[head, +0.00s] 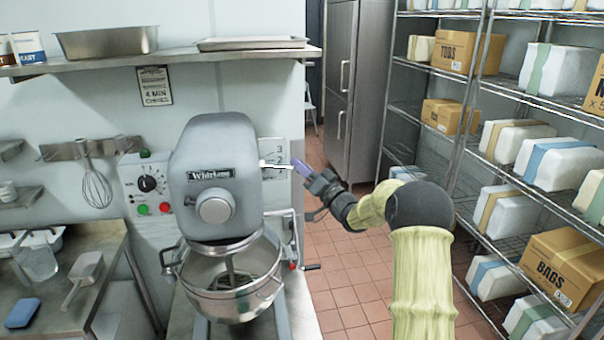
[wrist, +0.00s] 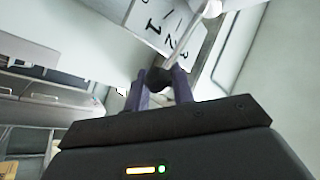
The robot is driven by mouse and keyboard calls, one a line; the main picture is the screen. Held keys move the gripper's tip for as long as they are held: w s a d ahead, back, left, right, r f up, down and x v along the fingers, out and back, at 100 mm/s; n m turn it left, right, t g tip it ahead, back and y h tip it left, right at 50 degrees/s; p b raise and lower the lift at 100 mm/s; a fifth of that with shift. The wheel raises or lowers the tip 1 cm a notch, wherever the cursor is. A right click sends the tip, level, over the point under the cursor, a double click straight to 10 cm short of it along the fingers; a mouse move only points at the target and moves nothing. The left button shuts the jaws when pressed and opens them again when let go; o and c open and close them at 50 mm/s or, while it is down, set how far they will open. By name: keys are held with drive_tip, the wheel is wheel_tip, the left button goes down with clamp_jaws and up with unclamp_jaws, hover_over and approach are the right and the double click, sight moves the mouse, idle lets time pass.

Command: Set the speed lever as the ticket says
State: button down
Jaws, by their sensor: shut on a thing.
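The mixer (head: 205,165) stands on the counter with its bowl below the head. Its speed lever (head: 277,166) is a thin metal rod on the right side, in front of a white number plate (head: 271,150). In the wrist view the plate (wrist: 150,22) shows 1, 2 and 3, and the lever (wrist: 188,44) ends in a black knob (wrist: 158,78). My gripper (head: 300,168) is shut on the knob, its purple fingers on either side of it in the wrist view (wrist: 161,92). The exact number it points at cannot be told. A wall ticket (head: 154,86) reads "4 MIN"; other lines are too small.
A control box (head: 150,185) with a dial and red and green buttons is left of the mixer. The steel bowl (head: 232,295) and a crank (head: 311,267) lie below my gripper. Shelves with boxes (head: 455,52) stand at right, with open tiled floor between.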

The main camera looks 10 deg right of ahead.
drive_tip(key=f+m+b, duration=0.1)
drive_tip(key=f+m+t+b, duration=0.1)
drive_tip(key=shift+a+f+t+h+b, duration=0.2)
drive_tip(key=shift+f+t+h+b, duration=0.1)
drive_tip(key=shift+f+h+b, duration=0.1)
drive_tip(key=shift+a+f+m+t+b, duration=0.15)
drive_tip(key=shift+m+t+b, duration=0.3)
drive_tip(key=shift+m, duration=0.35)
drive_tip(key=c, duration=1.2)
unclamp_jaws()
drive_tip(key=shift+r, duration=0.2)
drive_tip(key=shift+s+f, duration=0.1)
drive_tip(key=b+v, duration=0.5)
drive_tip(key=v, duration=1.2)
drive_tip(key=shift+s+b, duration=0.25)
drive_tip(key=shift+b, duration=0.05)
